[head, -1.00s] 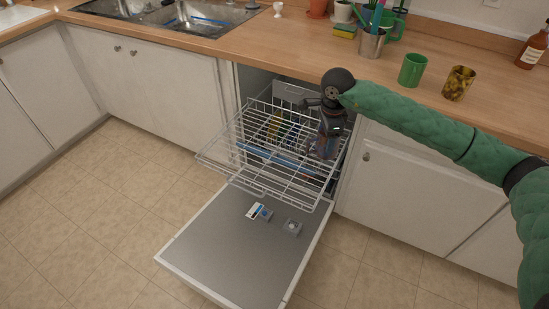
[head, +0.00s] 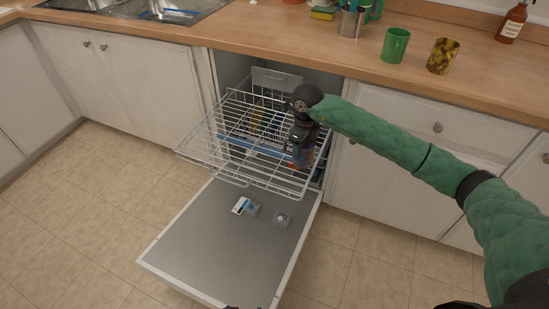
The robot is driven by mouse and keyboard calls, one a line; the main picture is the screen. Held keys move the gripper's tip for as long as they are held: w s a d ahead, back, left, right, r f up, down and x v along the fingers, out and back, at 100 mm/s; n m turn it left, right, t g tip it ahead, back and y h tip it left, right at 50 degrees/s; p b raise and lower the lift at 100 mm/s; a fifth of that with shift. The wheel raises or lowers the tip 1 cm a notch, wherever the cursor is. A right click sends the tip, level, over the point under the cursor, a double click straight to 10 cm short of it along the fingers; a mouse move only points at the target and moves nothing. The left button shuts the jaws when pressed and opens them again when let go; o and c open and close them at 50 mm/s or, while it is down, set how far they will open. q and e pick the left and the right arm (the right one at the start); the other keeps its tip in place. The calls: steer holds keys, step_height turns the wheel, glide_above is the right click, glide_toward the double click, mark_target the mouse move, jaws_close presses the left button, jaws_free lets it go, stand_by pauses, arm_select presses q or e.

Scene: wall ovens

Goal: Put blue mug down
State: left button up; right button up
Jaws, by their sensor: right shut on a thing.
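My right gripper (head: 302,154) reaches down over the right side of the dishwasher's upper wire rack (head: 215,140). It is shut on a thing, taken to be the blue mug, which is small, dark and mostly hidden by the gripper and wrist. I cannot tell whether the mug touches the rack's wires. The rack is pulled out above the open dishwasher door (head: 215,250). My left gripper is not in view.
A green cup (head: 394,46) and a brown-yellow patterned cup (head: 442,56) stand on the wooden counter (head: 300,40). The upper rack's left and front parts look empty. Blue and yellow things show through the wires, lower down. The tiled floor (head: 90,220) is clear.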

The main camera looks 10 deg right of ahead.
steer(key=shift+w+a+f+p, duration=0.2)
steer(key=shift+a+f+p, duration=0.05)
steer(key=shift+a+f, duration=1.1)
steer(key=shift+w+a+f+p, duration=0.25)
steer(key=shift+a+f, duration=0.9)
steer(key=shift+f, duration=0.35)
steer(key=shift+w+a+f+p, duration=0.2)
steer(key=shift+a+f, duration=1.05)
steer(key=shift+f, duration=0.2)
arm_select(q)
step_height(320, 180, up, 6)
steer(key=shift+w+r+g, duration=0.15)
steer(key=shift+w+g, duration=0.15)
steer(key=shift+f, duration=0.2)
arm_select(e)
steer(key=shift+f, duration=0.1)
steer(key=o, duration=1.2)
steer(key=shift+c, duration=0.2)
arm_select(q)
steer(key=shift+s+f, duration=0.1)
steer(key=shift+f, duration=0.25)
